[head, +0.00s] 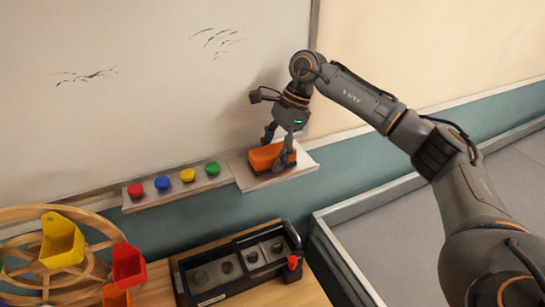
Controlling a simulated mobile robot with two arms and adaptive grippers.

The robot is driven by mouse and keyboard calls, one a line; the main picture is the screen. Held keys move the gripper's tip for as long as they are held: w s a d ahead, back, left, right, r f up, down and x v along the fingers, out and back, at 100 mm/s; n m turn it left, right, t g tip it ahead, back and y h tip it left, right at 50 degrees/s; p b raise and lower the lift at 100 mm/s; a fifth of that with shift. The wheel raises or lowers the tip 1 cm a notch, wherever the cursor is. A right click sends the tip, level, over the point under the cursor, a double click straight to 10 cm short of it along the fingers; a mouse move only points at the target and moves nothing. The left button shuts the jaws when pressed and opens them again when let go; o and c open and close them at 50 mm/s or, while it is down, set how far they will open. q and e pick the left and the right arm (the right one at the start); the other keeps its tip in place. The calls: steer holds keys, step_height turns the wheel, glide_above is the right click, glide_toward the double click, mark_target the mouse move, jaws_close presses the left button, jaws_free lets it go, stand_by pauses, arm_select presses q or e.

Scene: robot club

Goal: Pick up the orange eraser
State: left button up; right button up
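The orange eraser (262,157) lies on the right-hand ledge (246,183) below the whiteboard. My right gripper (276,146) reaches down over it from above. One finger shows in front of the eraser's right part, and the other goes down behind its far side. The fingers are spread across the eraser, but I cannot tell whether they press on it. The eraser seems to rest on the ledge. Its right end is partly hidden by the near finger. My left gripper is not in view.
A ledge with red, blue, yellow and green round pieces (187,175) adjoins on the left. Below stand a black tray (222,287) on a wooden table and a wooden wheel with coloured buckets (62,242). The whiteboard (150,90) rises close behind my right gripper.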

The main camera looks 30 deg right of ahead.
steer(key=c, duration=0.7)
steer(key=shift+r+p, duration=0.4)
step_height(320, 180, up, 2)
steer(key=b, duration=0.2)
steer(key=shift+w+b, duration=0.1)
steer(key=shift+b, duration=0.2)
steer(key=s+a+r+b, duration=0.5)
steer(key=s+r, duration=0.5)
steer(key=s, duration=0.3)
steer(key=shift+s+r, duration=0.15)
steer(key=shift+r, duration=0.25)
